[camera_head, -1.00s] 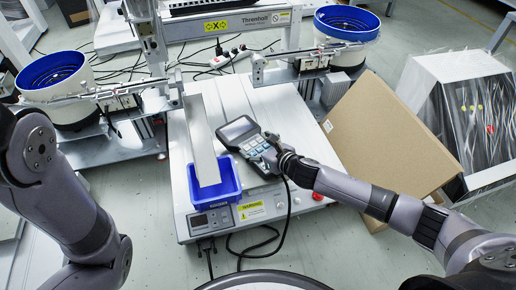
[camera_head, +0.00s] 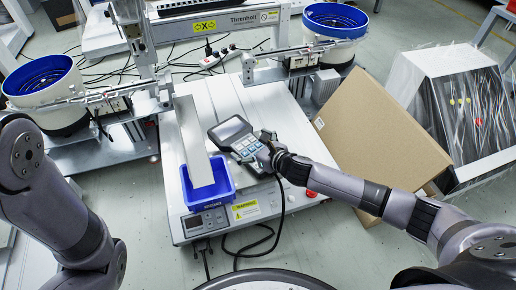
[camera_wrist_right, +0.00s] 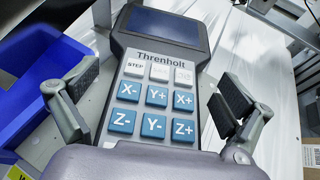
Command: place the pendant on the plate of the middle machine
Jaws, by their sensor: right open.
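The pendant (camera_head: 236,138), a dark grey handset with a screen and blue and white keys, lies face up on the pale plate (camera_head: 268,105) of the middle machine, right of the blue bin. It also shows in the right wrist view (camera_wrist_right: 153,95), its screen end pointing away. My right gripper (camera_head: 267,152) is at the pendant's keypad end. In the right wrist view its fingers (camera_wrist_right: 160,98) are open on either side of the pendant, with gaps showing. My left arm is at the left edge, but its gripper is out of view.
A blue bin (camera_head: 212,192) and a long pale strip (camera_head: 193,135) stand left of the pendant. Blue-rimmed bowl feeders (camera_head: 45,90) flank the machine. A cardboard sheet (camera_head: 375,130) leans at the right. A black cable (camera_head: 281,205) hangs off the plate's front.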

